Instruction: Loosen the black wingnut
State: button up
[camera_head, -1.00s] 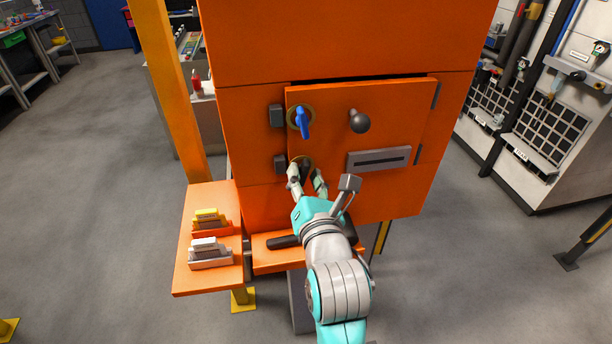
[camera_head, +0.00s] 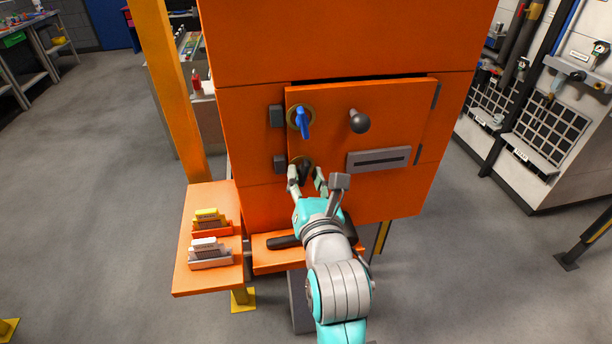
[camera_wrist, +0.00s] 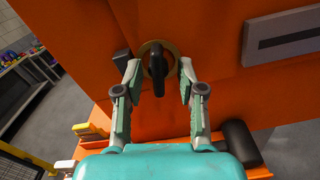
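The black wingnut (camera_wrist: 158,70) sits on a round brass plate (camera_wrist: 171,51) on the orange door panel. In the wrist view its wing stands near vertical. My gripper (camera_wrist: 157,82) is open, with one finger on each side of the wingnut and a visible gap on both sides. In the head view the wingnut (camera_head: 304,171) is partly hidden by my gripper (camera_head: 306,183), which reaches up to it from below. A blue wingnut (camera_head: 302,122) on its own brass plate is above it.
A dark round knob (camera_head: 359,121) and a grey slotted plate (camera_head: 379,160) are on the orange door (camera_head: 405,105). An orange side shelf (camera_head: 188,275) holds small yellow and white block stacks. A black cylinder (camera_wrist: 240,141) lies right of my gripper.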

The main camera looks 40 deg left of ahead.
jog(key=v, duration=0.6)
dwell(0.4)
jog(key=v, duration=0.7)
jog(key=shift+s+d, duration=0.2)
jog(key=shift+d, duration=0.1)
